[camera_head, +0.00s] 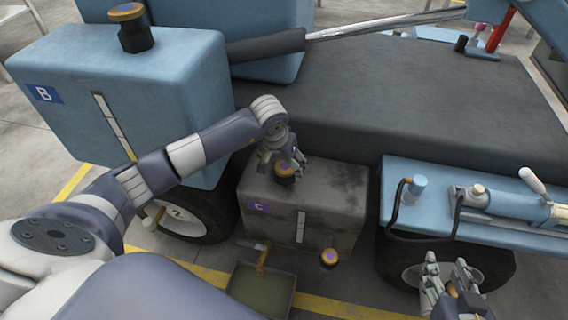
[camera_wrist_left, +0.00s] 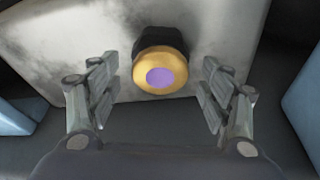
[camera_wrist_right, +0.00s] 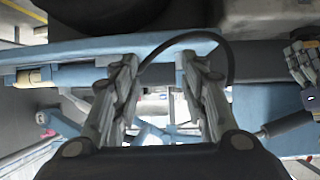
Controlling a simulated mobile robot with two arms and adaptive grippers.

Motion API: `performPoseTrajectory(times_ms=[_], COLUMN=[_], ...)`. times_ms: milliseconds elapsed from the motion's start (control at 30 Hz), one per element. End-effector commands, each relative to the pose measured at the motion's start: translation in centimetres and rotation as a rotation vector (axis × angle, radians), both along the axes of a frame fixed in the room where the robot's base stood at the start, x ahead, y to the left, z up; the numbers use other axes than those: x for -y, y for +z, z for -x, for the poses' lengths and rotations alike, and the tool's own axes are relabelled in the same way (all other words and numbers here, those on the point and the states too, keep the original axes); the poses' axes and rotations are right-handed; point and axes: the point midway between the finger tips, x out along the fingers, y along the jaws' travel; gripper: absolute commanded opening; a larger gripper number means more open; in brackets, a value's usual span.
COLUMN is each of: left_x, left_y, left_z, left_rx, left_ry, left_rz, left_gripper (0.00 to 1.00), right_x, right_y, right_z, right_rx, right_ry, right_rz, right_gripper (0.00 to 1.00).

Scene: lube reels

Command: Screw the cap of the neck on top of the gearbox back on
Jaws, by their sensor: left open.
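The gearbox (camera_head: 335,207) is a worn grey box marked C, low between the wheels. On its top a short dark neck carries a yellow cap with a purple centre (camera_head: 286,168). The left wrist view shows this cap (camera_wrist_left: 160,74) seated on the black neck; how tight it sits I cannot tell. My left gripper (camera_head: 285,160) is open over the cap. In its wrist view the fingers (camera_wrist_left: 160,92) stand on both sides of the cap, apart from it. My right gripper (camera_head: 447,272) is open and empty at the lower right, and its fingers (camera_wrist_right: 160,100) hold nothing.
A blue tank marked B (camera_head: 160,90) with its own capped neck (camera_head: 130,28) stands at left. Another yellow-and-purple cap (camera_head: 329,258) shows low before the gearbox, near a tray (camera_head: 262,300) on the floor. A blue shelf (camera_head: 400,170) with a pump and hose lies right.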

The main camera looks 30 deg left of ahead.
Motion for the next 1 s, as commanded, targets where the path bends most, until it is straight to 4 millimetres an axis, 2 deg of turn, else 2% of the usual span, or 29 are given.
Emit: performPoseTrajectory(times_ms=[33,67,267,533,1000], left_x=[0.0,0.0,0.0,-0.1,-0.1], left_y=[0.0,0.0,0.0,0.0,-0.1], left_z=[0.0,0.0,0.0,0.0,0.0], left_rx=[0.000,0.000,0.000,0.000,0.000], left_ry=[0.000,0.000,0.000,-0.016,-0.135], left_rz=[0.000,0.000,0.000,-0.002,-0.002], left_gripper=[0.72,0.67,0.22,0.22,0.22], right_x=[0.0,0.0,0.0,0.0,-1.1], right_y=[0.0,0.0,0.0,0.0,3.5], right_z=[0.0,0.0,0.0,-0.1,-2.1], right_rx=[0.000,-0.001,-0.002,0.008,0.198], right_ry=[0.000,0.000,0.000,0.000,0.013], right_rz=[0.000,0.000,0.000,-0.002,-0.047], right_gripper=[0.40,0.40,0.40,0.40,0.40])
